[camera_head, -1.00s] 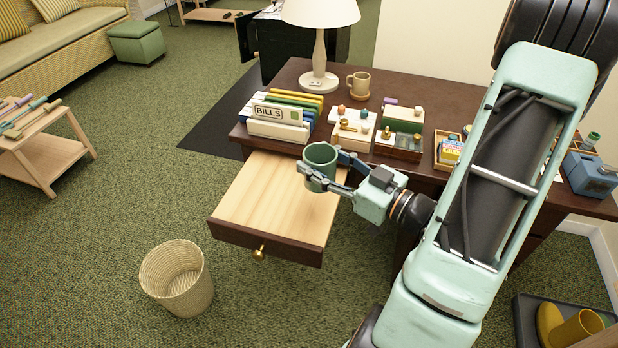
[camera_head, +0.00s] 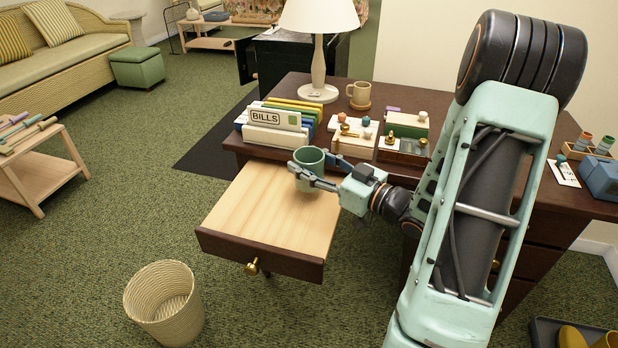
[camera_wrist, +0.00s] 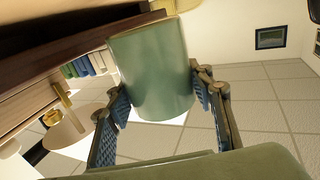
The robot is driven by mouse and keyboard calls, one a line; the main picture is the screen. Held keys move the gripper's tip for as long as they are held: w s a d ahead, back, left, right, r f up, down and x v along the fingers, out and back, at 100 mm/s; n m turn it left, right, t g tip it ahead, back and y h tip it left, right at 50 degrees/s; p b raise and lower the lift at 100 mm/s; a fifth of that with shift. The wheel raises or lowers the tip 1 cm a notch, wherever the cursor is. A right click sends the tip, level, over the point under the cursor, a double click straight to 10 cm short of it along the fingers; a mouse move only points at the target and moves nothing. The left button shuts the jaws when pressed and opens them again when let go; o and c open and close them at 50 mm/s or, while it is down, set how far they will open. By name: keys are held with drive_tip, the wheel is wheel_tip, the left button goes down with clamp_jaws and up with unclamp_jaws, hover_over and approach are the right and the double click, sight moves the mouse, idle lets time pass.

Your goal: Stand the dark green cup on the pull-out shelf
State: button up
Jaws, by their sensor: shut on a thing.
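The dark green cup (camera_head: 309,158) is upright in my gripper (camera_head: 308,178), over the back right part of the pull-out shelf (camera_head: 255,215). The shelf is a pale wood board with a dark front and brass knob, drawn out from the desk. My gripper is shut on the cup's sides, coming from the right. In the wrist view the cup (camera_wrist: 153,72) fills the space between the two fingers. I cannot tell whether the cup's base touches the shelf.
The bills holder (camera_head: 278,125) stands on the desk just behind the shelf. A lamp (camera_head: 318,80), a tan mug (camera_head: 359,92) and small boxes (camera_head: 405,130) are also on the desk. A wicker basket (camera_head: 165,303) stands on the floor in front. The shelf's left and front are clear.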

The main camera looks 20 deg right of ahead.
drive_tip(key=shift+w+f+b, duration=0.2)
drive_tip(key=shift+f+b, duration=1)
drive_tip(key=shift+f, duration=0.5)
drive_tip(key=shift+f, duration=0.2)
drive_tip(key=o, duration=1.3)
drive_tip(key=shift+c, duration=0.2)
drive_tip(key=shift+r, duration=0.15)
drive_tip(key=shift+s+d+r, duration=0.1)
drive_tip(key=shift+s+d, duration=0.05)
drive_tip(key=shift+s, duration=0.05)
drive_tip(key=p+v, duration=0.3)
drive_tip(key=v, duration=0.8)
drive_tip(key=shift+s+d, duration=0.2)
drive_tip(key=shift+s, duration=0.05)
